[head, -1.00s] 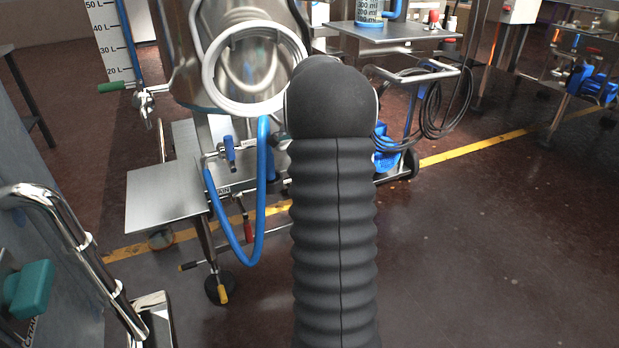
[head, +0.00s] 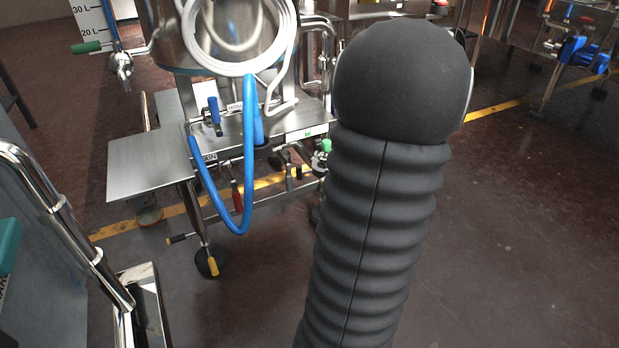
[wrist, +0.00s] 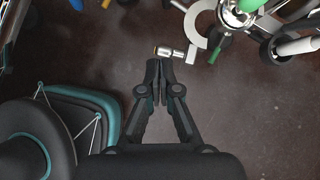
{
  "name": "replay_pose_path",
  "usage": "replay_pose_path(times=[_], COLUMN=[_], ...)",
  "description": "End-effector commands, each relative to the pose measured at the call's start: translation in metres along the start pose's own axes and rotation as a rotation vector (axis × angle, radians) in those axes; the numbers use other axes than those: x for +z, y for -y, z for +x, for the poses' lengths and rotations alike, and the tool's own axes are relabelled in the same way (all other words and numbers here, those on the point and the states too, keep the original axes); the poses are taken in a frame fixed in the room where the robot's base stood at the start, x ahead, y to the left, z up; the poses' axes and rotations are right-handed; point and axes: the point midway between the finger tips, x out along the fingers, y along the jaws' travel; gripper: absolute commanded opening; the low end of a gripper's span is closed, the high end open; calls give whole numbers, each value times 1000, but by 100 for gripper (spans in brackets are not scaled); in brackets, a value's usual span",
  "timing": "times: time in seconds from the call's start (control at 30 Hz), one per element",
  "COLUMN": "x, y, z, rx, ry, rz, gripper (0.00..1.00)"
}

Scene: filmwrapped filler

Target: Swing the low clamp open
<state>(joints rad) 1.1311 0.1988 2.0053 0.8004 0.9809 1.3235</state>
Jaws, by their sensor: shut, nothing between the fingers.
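In the wrist view, my gripper (wrist: 158,68) is shut and empty, with its fingertips over dark floor. Just beyond the tips is a silver metal fitting, likely the low clamp (wrist: 200,22), with a curved open-looking band and a short rod end (wrist: 168,52) pointing left toward my fingers. Whether the fingertips touch the rod end I cannot tell. A green-topped valve part (wrist: 250,5) is beside the clamp; a green cap also shows low under the machine in the head view (head: 326,146). My gripper is hidden behind my dark arm in the head view.
The steel filler with a coiled white hose (head: 238,68) and a blue hose loop (head: 240,215) stands left of my arm. A flat steel shelf (head: 150,165) juts out left. A chrome rail (head: 70,230) is near left. Open floor (head: 510,240) lies right.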

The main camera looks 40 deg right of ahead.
Motion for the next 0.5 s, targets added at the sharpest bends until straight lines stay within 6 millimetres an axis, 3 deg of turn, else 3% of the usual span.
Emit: replay_pose_path(times=[0.2, 0.37, 0.5], x=[14, 17, 19], y=[-1, 3, 4], z=[11, 17, 34], rx=[-54, -72, -68], ry=[130, 138, 137], rz=[63, 32, 32], gripper=[0, 0, 0])
